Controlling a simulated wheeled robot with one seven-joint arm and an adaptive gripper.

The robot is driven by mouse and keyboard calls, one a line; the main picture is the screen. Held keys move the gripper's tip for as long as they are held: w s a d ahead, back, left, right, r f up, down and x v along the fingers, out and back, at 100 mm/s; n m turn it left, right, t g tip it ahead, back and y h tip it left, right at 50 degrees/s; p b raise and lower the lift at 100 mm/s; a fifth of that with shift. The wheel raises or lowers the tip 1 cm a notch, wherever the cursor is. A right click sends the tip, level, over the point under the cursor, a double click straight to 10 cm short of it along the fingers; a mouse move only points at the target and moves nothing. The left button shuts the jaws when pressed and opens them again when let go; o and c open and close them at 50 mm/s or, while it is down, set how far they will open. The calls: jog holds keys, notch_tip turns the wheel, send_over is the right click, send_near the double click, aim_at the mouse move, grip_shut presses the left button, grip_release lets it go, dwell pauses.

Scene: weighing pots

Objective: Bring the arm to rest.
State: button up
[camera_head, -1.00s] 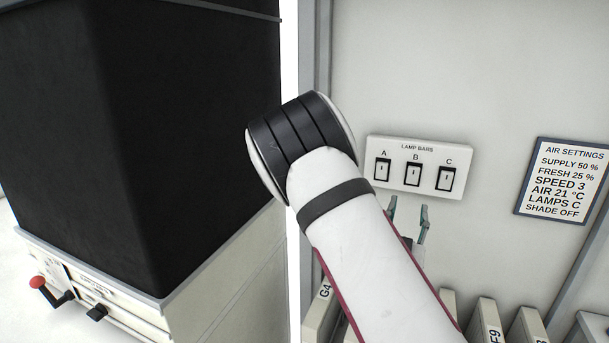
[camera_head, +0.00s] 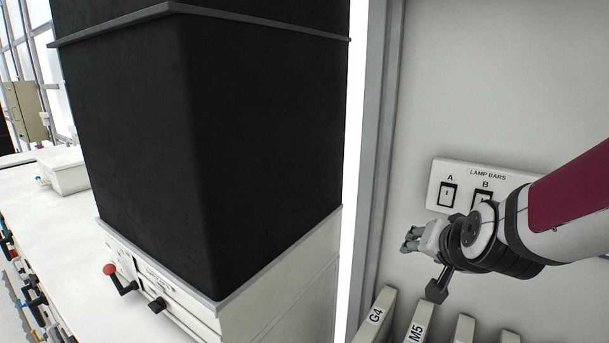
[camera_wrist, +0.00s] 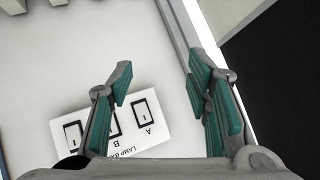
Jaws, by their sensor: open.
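My gripper (camera_head: 410,240) is at the end of my arm on the right of the head view, in front of the wall panel and just below the left part of the lamp-bar switch plate (camera_head: 437,185). In the wrist view my gripper (camera_wrist: 160,88) shows its two green-padded fingers spread apart with nothing between them. The switch plate also shows behind the fingers in the wrist view (camera_wrist: 159,137). My arm hides the right part of the plate in the head view.
A black-sided box (camera_head: 200,150) stands on a pale base (camera_head: 280,300) with a red-knobbed lever (camera_head: 110,270) at left. Upright labelled slabs, G4 (camera_head: 376,316) and M5 (camera_head: 416,333) among them, stand below my gripper. A white bench (camera_head: 75,215) runs along the far left.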

jog(key=s+a+r+n+g, duration=0.1)
jog(key=s+r+n+g, duration=0.1)
jog(key=s, duration=0.9)
jog(key=s+a+r+n+g+y, duration=0.1)
jog(key=s+a+r+n+g, duration=0.1)
jog(key=s, duration=0.9)
jog(key=shift+s+a+r+n+g, duration=0.15)
jog(key=shift+a+r+n+g, duration=0.2)
jog(key=shift+r+n, duration=0.6)
jog(key=shift+f, duration=0.2)
